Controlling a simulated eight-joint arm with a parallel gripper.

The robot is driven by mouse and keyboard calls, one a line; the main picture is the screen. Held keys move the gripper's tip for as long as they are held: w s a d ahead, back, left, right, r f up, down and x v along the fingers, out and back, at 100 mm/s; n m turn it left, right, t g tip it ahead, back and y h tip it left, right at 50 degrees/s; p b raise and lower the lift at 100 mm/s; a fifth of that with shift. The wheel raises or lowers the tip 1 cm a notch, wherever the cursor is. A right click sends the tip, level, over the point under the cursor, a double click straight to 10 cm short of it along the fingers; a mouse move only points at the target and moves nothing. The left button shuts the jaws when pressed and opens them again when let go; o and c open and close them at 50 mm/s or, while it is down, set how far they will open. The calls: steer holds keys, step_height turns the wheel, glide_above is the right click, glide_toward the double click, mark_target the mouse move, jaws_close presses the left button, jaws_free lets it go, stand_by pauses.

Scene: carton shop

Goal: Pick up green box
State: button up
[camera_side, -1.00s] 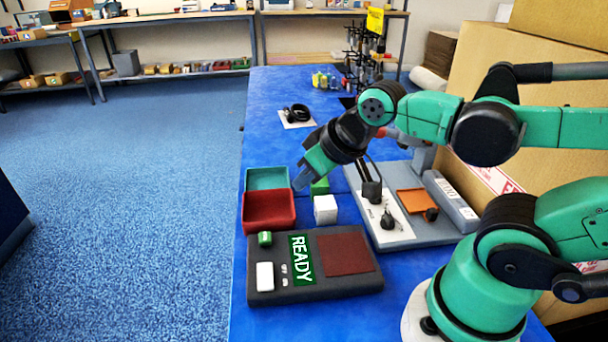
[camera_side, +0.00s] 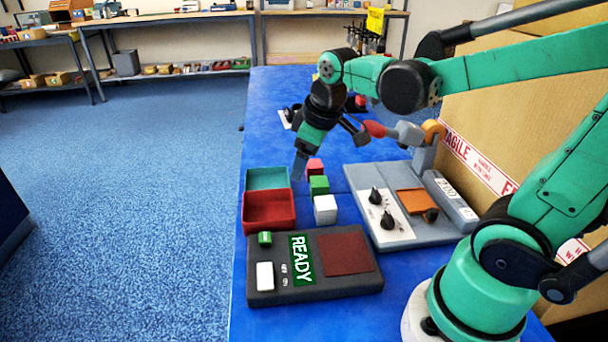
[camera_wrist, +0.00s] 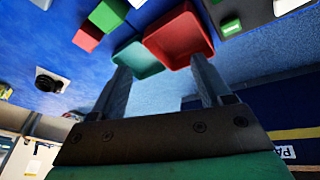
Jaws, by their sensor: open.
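The green box (camera_side: 319,185) is a small cube on the blue table, between a red box (camera_side: 315,167) behind it and a white box (camera_side: 325,209) in front. In the wrist view the green box (camera_wrist: 109,15) is at the top left, outside the fingers, with the red box (camera_wrist: 88,38) beside it. My gripper (camera_side: 299,170) points downward, left of the red and green boxes in the side view. In the wrist view its two fingers (camera_wrist: 160,66) are apart with nothing held between them.
A teal tray (camera_side: 268,179) and a red tray (camera_side: 269,213) stand left of the boxes, close to my gripper. A dark console (camera_side: 325,288) reading READY lies in front. A grey panel with knobs (camera_side: 402,238) is at the right. The table's left edge is near the trays.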

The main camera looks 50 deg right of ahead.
mark_target(319, 181)
steer(key=w+d+f+n+g, duration=0.1)
steer(key=d+f, duration=0.1)
steer(key=d, duration=0.1)
steer(key=w+d+f+n+g, duration=0.1)
steer(key=d+f+n, duration=0.1)
steer(key=d, duration=0.1)
steer(key=w+d+f+n+g, duration=0.1)
steer(key=d+f, duration=0.2)
steer(key=shift+w+n+g+y, duration=0.15)
steer(key=shift+n+g+y, duration=0.15)
steer(key=shift+g, duration=0.1)
steer(key=shift+d+f, duration=0.1)
steer(key=shift+f, duration=2.85)
steer(key=c, duration=1)
